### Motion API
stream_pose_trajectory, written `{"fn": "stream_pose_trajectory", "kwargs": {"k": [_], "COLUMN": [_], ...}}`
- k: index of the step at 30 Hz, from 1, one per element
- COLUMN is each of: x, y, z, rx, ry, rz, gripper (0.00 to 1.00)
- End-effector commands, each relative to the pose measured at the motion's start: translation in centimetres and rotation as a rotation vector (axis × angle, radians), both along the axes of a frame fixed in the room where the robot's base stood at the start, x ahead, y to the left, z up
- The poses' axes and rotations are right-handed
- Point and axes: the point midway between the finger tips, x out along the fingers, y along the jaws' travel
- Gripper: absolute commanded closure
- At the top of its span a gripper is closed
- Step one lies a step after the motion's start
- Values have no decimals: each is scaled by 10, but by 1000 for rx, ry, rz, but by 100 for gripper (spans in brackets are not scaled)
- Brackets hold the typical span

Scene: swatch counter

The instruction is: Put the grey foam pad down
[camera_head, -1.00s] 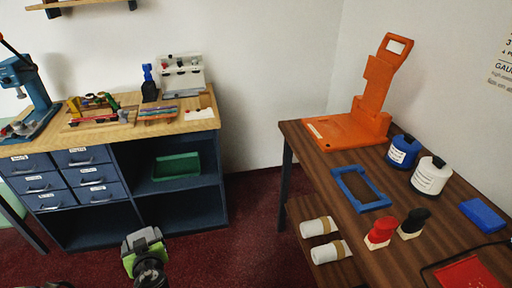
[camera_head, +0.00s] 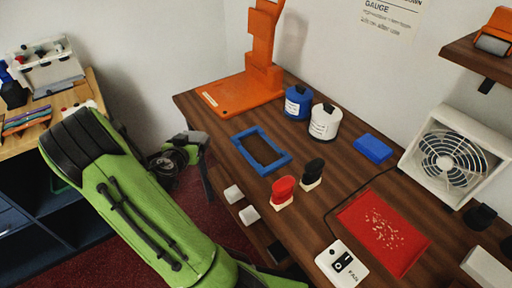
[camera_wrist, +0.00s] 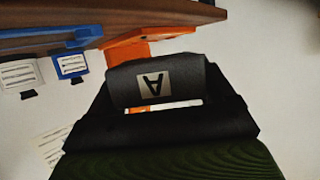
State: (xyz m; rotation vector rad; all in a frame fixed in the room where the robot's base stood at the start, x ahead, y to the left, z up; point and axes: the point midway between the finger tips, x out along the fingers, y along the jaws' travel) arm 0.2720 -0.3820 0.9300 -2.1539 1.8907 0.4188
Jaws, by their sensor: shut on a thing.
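The grey foam pad (camera_wrist: 155,80) is dark grey with a pale label marked "A", and fills the middle of the wrist view. My gripper (camera_wrist: 160,106) is shut on it; the fingertips are mostly hidden behind it. In the head view my gripper (camera_head: 178,158) is small and dark, off the left edge of the brown table (camera_head: 222,170). The grey patch at its end looks like the pad (camera_head: 192,137). The pad appears held in the air, apart from the table.
On the table are an orange stand (camera_head: 240,92), an empty blue frame (camera_head: 238,140), blue (camera_head: 297,102) and white (camera_head: 324,122) jars, red (camera_head: 283,187) and black (camera_head: 313,171) stamps, a blue block (camera_head: 372,149), a red mat (camera_head: 383,232) and a fan (camera_head: 450,152). Bare wood shows between them.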

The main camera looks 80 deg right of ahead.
Motion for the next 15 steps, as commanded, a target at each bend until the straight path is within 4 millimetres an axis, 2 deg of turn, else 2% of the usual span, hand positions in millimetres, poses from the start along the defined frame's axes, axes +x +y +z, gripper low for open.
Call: {"fn": "stream_pose_trajectory", "kwargs": {"k": [1, 3, 9, 12, 15], "x": [-20, -47, -124, -151, -166], "y": [-14, -29, -59, -67, -70], "z": [7, 14, 33, 40, 44], "rx": [0, 2, 8, 10, 12], "ry": [-6, -5, -6, -7, -7], "rz": [-61, -136, -341, -410, -449], "gripper": [46, 46, 46, 46, 46]}}
